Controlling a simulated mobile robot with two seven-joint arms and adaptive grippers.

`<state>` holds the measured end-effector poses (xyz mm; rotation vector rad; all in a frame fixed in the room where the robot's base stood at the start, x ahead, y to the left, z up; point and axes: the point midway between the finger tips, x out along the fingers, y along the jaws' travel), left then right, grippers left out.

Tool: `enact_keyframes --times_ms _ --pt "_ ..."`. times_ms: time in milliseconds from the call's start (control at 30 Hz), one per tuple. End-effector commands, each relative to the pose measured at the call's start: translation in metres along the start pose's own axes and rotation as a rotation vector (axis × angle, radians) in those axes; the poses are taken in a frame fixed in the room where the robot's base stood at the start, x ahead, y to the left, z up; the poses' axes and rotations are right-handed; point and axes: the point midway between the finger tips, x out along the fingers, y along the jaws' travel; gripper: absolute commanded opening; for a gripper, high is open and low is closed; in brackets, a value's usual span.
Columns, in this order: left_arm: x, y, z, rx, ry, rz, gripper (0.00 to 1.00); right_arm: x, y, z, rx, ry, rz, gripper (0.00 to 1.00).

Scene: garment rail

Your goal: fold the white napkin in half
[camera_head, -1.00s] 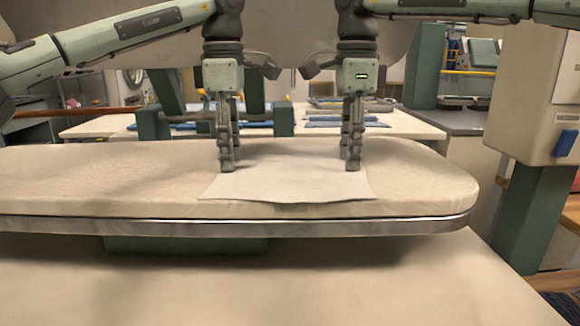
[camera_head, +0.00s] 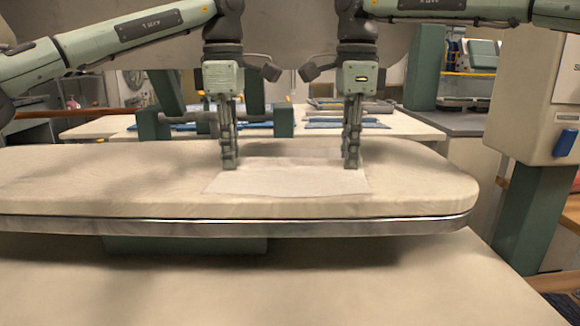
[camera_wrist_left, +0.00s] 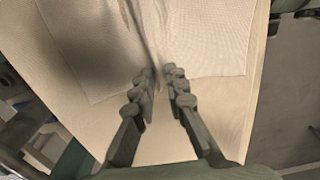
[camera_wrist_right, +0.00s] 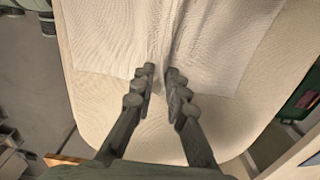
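The white napkin (camera_head: 290,182) lies on the padded ironing board (camera_head: 100,180), its near part flat. It also fills the upper part of the left wrist view (camera_wrist_left: 205,40) and the right wrist view (camera_wrist_right: 215,40). My left gripper (camera_head: 230,165) and right gripper (camera_head: 350,165) point down at its left and right sides. In both wrist views the fingers of the left gripper (camera_wrist_left: 160,78) and right gripper (camera_wrist_right: 160,75) are drawn close together, with a ridge of cloth pinched up between the tips. A shaded strip of cloth shows between the grippers in the head view.
The board has a metal rim (camera_head: 330,226) and bare room left and right of the napkin. Behind it stands a table (camera_head: 400,125) with folded blue cloths (camera_head: 340,123). A green post with a pale box (camera_head: 535,100) stands at the right.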

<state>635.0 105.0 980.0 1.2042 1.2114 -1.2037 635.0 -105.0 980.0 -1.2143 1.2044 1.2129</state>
Motion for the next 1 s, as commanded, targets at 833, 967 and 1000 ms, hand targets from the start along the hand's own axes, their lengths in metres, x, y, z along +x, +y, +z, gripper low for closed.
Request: enact_keyframes --times_ms 833,967,1000 --pt "0.0032 0.0000 -0.0004 -0.001 0.001 -0.002 0.00 0.0043 -0.0001 -0.0009 0.001 0.003 0.003 0.00" --pt "-0.0008 0.0000 -0.0004 0.000 0.001 -0.002 0.00 0.0003 0.0000 -0.0009 0.001 0.003 0.004 0.00" --pt "-0.0032 0.0000 -0.0004 0.000 0.001 -0.002 0.00 -0.0021 -0.0001 -0.0009 0.001 0.003 0.003 0.00"
